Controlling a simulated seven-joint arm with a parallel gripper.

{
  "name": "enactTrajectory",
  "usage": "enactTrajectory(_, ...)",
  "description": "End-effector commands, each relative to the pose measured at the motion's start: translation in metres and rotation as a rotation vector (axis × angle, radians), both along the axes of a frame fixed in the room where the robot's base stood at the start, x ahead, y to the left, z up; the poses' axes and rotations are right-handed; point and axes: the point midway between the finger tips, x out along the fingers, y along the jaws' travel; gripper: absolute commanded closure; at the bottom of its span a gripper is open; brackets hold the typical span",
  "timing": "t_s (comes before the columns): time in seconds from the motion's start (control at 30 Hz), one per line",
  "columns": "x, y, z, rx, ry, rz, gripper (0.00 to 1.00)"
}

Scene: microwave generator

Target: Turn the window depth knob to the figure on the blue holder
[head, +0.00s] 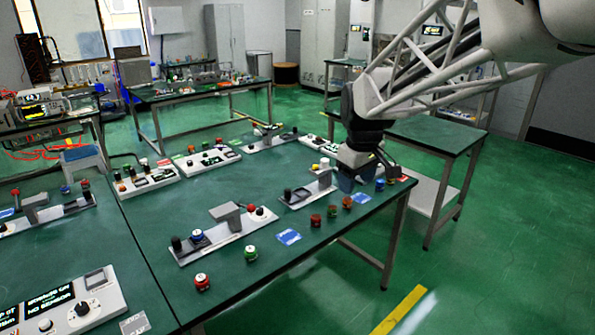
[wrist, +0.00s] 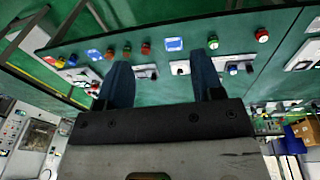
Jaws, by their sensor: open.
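My gripper (head: 357,174) is over the right end of the near green bench in the head view. In the wrist view its two dark blue fingers (wrist: 162,72) are spread apart with nothing between them. A white panel (head: 90,300) with a dial knob (head: 82,308) and lit black displays is at the bottom left of the head view, far from my gripper. I cannot tell whether this dial is the window depth knob. A blue card (head: 289,237) and another blue card (head: 361,198) lie on the bench. Their figures are unreadable, and I cannot tell which thing is the blue holder.
A long white fixture (head: 223,236) and several small coloured knobs, such as a red one (head: 202,282), stand on the bench (head: 150,225). Control panels (head: 207,160) line its back. A side table (head: 435,136) stands behind on the right. Bare benchtop lies between fixtures.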

Motion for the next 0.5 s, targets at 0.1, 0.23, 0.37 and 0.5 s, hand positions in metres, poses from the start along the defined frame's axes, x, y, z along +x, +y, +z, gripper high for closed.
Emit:
enactTrajectory(0.1,0.029,0.015,-0.006,-0.008,0.009,0.067,0.39)
enactTrajectory(0.23,0.057,0.032,-0.014,-0.017,0.017,0.139,0.39)
enactTrajectory(0.37,0.085,0.049,-0.022,-0.024,0.024,0.213,0.39)
enactTrajectory(0.5,0.115,0.069,-0.034,-0.033,0.033,0.292,0.39)
